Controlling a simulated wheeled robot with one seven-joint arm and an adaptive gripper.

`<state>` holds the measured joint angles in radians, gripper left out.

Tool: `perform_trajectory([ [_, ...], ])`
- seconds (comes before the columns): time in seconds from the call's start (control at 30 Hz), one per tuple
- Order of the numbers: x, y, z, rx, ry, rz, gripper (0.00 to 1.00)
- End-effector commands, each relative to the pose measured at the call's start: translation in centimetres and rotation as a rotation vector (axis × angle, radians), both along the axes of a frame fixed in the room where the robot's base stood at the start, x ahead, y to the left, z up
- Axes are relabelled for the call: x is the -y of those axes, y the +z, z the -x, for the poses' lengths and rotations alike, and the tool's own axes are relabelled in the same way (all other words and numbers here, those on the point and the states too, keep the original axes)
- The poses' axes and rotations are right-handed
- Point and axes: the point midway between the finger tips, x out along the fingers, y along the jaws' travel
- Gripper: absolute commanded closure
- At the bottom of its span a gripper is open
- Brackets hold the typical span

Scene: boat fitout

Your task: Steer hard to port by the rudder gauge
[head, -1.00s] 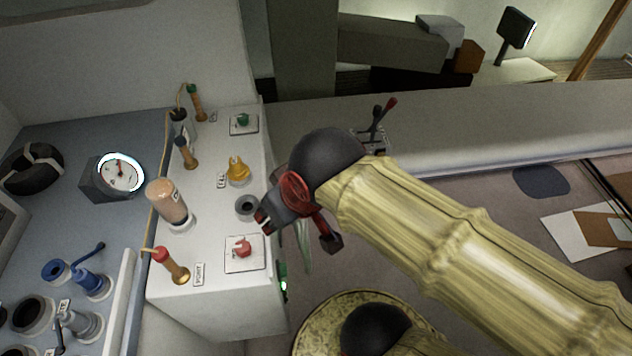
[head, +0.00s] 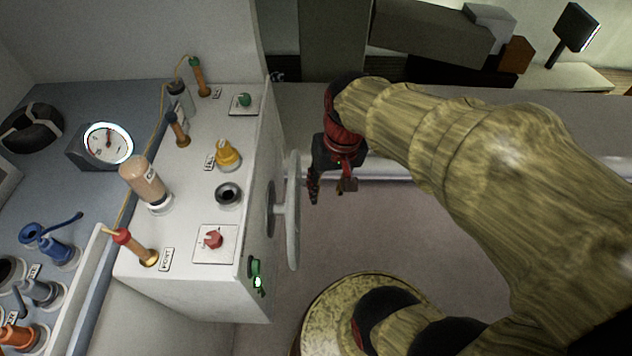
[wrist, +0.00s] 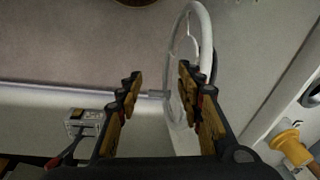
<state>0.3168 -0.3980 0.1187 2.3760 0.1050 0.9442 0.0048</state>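The pale steering wheel (head: 293,240) stands nearly edge-on at the right side of the white console in the head view. In the wrist view the wheel (wrist: 206,35) rises behind and beside my right-hand finger. My gripper (head: 329,190) hangs just right of the wheel, pointing down. In the wrist view my gripper (wrist: 160,82) has its fingers well apart, with nothing clamped between them. Whether a finger touches the rim, I cannot tell. The round gauge (head: 108,143) with a lit rim stands on the blue-grey counter at left, its needle near upright; its markings are too small to read.
The white console (head: 190,235) carries a red knob (head: 213,239), a yellow knob (head: 228,154), a green knob (head: 244,100) and several handles. A lever box (wrist: 85,121) shows at lower left in the wrist view. Floor right of the wheel is clear, beside a round patterned seat-like top (head: 325,305).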

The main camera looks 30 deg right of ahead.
Motion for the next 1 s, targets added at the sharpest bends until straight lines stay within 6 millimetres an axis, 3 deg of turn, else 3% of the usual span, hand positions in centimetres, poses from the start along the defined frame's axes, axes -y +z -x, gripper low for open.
perform_trajectory([
  [0.3, 3.7, -9.7, -0.6, -0.27, -0.318, -0.271, 0.63],
  [0.63, 5.8, -19.0, -2.1, -0.488, -0.682, -0.673, 0.63],
  [0.77, 6.5, -22.2, -3.4, -0.55, -0.827, -0.867, 0.63],
  [1.0, 9.0, -26.9, -7.5, -0.598, -1.081, -1.295, 0.63],
])
